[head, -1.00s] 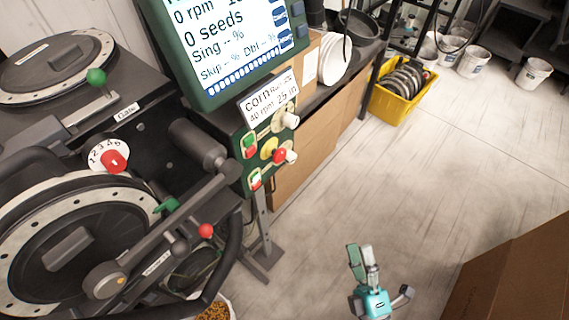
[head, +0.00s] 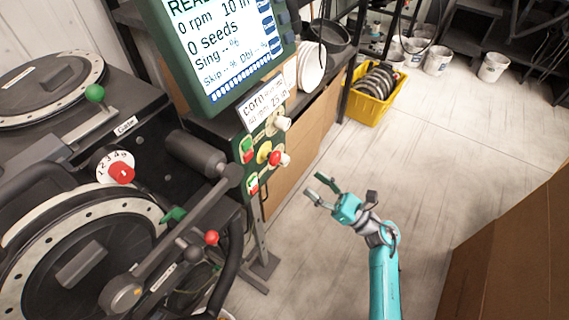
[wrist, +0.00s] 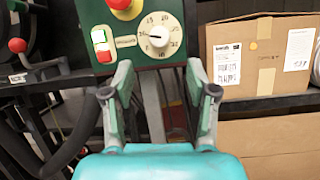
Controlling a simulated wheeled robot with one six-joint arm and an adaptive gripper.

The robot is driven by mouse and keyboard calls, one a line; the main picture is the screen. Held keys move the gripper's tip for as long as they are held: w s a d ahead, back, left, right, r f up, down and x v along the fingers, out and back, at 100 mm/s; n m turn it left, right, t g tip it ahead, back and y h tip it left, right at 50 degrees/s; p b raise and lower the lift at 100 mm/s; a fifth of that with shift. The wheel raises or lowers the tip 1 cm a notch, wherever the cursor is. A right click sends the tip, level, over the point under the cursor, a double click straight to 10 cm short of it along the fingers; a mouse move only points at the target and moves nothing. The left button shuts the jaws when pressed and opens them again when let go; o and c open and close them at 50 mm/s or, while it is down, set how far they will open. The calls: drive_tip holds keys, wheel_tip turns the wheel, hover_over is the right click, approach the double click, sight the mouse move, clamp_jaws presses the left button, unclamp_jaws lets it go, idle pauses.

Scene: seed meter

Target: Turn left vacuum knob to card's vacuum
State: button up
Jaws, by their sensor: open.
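The green control panel (head: 246,166) stands under the screen. It bears an upper white knob (head: 283,123) and a lower white knob (head: 285,160); I cannot tell from the labels which is the left vacuum knob. A card (head: 267,103) above them reads "corn", "40 rpm" and what looks like "25 in". In the wrist view a white dial knob (wrist: 159,37) with numbers around it sits ahead; its small label is unreadable. My gripper (head: 315,187) is open and empty, to the right of and below the panel in the head view. Its fingers (wrist: 159,82) are below the dial, apart from it.
A red button (head: 275,157) on a yellow base and green-red switches (head: 253,184) sit close to the knobs. The seed meter (head: 75,260) with its lever is at left. A cardboard box (wrist: 256,65) shows at right in the wrist view.

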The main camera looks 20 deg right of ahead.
sight(287, 163)
drive_tip(key=x, duration=0.9)
drive_tip(key=shift+w+a+r, duration=0.15)
drive_tip(key=shift+w+r, duration=0.05)
clamp_jaws()
